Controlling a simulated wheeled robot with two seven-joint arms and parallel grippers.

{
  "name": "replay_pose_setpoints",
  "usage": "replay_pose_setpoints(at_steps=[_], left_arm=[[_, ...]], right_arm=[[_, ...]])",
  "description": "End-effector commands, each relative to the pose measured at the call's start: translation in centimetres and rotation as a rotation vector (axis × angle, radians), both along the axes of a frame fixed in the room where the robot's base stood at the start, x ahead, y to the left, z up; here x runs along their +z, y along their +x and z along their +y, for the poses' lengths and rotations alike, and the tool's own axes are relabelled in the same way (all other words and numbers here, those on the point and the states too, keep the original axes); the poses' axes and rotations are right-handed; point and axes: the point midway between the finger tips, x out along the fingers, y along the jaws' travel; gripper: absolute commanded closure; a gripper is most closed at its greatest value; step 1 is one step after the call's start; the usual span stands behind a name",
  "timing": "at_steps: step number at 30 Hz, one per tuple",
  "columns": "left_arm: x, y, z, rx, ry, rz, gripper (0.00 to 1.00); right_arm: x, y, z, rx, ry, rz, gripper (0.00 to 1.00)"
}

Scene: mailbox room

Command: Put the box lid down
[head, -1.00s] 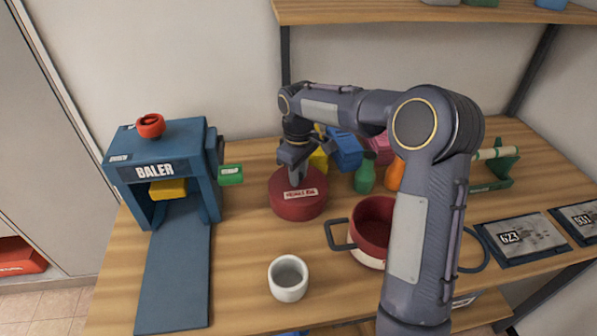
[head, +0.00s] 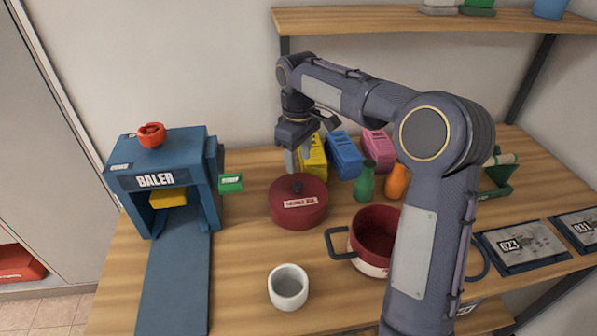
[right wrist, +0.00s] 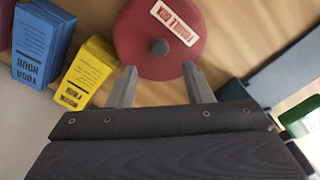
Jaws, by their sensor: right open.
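The box lid, a round dark red lid with a dark knob and a white label (head: 299,212), rests on the table in the head view, left of the red pot. It also shows in the right wrist view (right wrist: 150,38), with its knob facing me. My right gripper (head: 297,165) is open and empty, just above and behind the lid. In the right wrist view its two fingers (right wrist: 157,85) are spread apart at the lid's near edge, clear of the knob. My left gripper is not in view.
The red pot (head: 352,246) stands right of the lid. A white cup (head: 288,288) is in front. The blue baler (head: 160,210) is at left. Yellow (head: 314,160), blue (head: 345,156) and pink (head: 378,145) boxes stand behind, with green and orange bottles.

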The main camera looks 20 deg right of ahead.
Motion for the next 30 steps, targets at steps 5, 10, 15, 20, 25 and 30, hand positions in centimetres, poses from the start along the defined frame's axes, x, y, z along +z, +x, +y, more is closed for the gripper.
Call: replay_pose_setpoints(at_steps=[5, 10, 15, 20, 25, 30], left_arm=[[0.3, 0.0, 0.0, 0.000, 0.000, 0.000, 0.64], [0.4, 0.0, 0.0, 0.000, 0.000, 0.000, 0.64], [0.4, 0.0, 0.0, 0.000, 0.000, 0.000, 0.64], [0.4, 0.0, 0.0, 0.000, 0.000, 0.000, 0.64], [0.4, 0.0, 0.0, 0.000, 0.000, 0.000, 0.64], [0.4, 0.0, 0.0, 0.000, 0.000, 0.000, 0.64]], right_arm=[[2.9, 0.0, 0.0, 0.000, 0.001, -0.001, 0.54], [3.9, 0.0, 0.0, 0.000, 0.000, 0.000, 0.54], [4.5, -0.9, -0.2, -0.013, 0.009, -0.013, 0.54], [6.0, -5.2, -0.6, -0.086, 0.060, -0.077, 0.54], [6.3, -12.3, -0.3, -0.214, 0.154, -0.166, 0.54], [4.8, -19.4, 0.8, -0.365, 0.265, -0.247, 0.54]])
